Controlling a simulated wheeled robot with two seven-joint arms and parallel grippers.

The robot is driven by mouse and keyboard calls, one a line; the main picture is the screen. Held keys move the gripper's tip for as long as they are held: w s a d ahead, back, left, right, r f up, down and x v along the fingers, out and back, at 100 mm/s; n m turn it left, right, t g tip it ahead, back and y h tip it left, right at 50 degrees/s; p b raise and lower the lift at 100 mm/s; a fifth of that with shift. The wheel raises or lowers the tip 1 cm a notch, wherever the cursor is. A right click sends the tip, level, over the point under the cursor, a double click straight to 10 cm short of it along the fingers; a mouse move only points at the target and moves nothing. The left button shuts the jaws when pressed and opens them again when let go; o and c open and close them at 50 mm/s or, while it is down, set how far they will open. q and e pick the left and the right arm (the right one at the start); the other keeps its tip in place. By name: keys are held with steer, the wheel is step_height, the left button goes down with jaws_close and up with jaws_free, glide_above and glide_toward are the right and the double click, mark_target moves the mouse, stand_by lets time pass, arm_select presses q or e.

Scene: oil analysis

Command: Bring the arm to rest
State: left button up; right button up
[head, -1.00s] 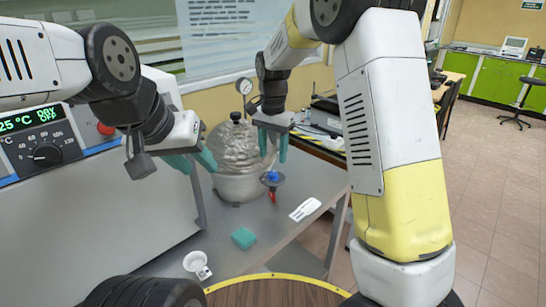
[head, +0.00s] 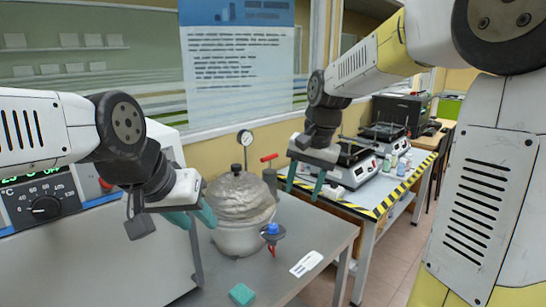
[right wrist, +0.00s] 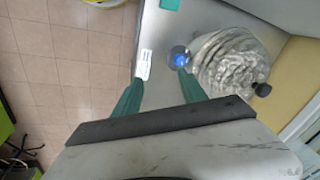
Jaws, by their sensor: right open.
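My right gripper (head: 305,188) is in the air right of the silver foil-wrapped vessel (head: 240,205), its teal fingers apart and empty. In the right wrist view its two fingers (right wrist: 160,92) stand apart with nothing between them but the table edge below. My left gripper (head: 195,218) is at the left, close in front of the grey machine and beside the vessel. Its teal fingers overlap in the head view, so its opening cannot be judged. A blue-topped small item with a red lower part (head: 272,235) stands right of the vessel.
A white label card (head: 307,264) and a teal block (head: 242,294) lie on the grey table (head: 325,235). A gauge (head: 245,138) rises behind the vessel. A second table with hazard-striped edge (head: 375,212) holds devices and bottles at the right. Floor shows beyond.

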steer(key=s+d+r+n+t, duration=0.1)
steer(key=s+d+n+t, duration=0.1)
steer(key=s, duration=0.6)
steer(key=s+d+r+n+t, duration=0.1)
steer(key=s+d, duration=0.3)
steer(key=s, duration=0.5)
steer(key=shift+d+n+t, duration=0.4)
steer(key=shift+n+t, duration=0.3)
steer(key=shift+r, duration=0.15)
